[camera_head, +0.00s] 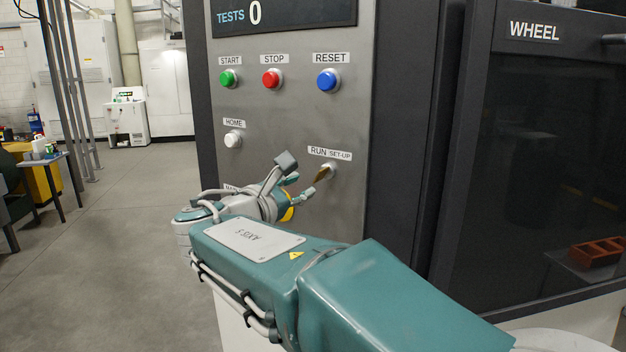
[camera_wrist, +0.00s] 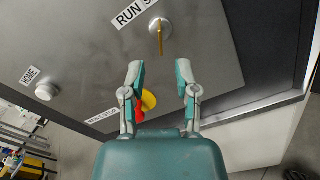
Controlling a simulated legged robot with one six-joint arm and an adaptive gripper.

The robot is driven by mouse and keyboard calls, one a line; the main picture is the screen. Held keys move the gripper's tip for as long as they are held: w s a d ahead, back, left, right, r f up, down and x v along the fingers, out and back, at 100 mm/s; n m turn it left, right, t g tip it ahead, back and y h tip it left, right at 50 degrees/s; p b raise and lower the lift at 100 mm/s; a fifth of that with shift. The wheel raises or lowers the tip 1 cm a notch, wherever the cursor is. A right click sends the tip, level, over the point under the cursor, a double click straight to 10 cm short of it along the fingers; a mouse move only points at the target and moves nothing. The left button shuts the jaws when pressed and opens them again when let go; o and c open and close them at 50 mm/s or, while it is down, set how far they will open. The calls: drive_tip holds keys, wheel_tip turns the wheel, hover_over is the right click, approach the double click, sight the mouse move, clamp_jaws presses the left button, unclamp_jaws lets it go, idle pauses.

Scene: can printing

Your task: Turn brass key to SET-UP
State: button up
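The brass key (camera_head: 325,172) sits in a round lock on the grey panel, below the RUN / SET-UP label (camera_head: 329,154). In the wrist view the key (camera_wrist: 161,38) is seen nearly edge-on, just beyond the fingertips. Which label it points to I cannot tell for sure. My gripper (camera_head: 299,187) is a little left of and below the key in the head view. In the wrist view my gripper (camera_wrist: 160,75) is open and empty, its two fingers spread apart, with the key roughly in line with the gap. No contact shows.
Green START (camera_head: 228,78), red STOP (camera_head: 271,79), blue RESET (camera_head: 327,79) and white HOME (camera_head: 233,140) buttons stick out of the panel. A red knob on a yellow base (camera_wrist: 143,107) shows behind the left finger. The dark WHEEL door (camera_head: 550,150) is at right.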

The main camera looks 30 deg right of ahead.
drive_tip(key=v, duration=0.5)
drive_tip(key=shift+s+a, duration=0.1)
drive_tip(key=shift+a, duration=0.1)
drive_tip(key=s+d+f+m+g+y, duration=0.4)
drive_tip(key=s+f+m+y, duration=0.3)
drive_tip(key=s+f, duration=0.45)
drive_tip(key=s+a+f+m+y, duration=0.8)
drive_tip(key=f+m, duration=0.2)
drive_tip(key=f, duration=0.1)
drive_tip(key=shift+m+t+y, duration=0.3)
drive_tip(key=shift+t+y, duration=0.1)
drive_tip(key=shift+d, duration=0.1)
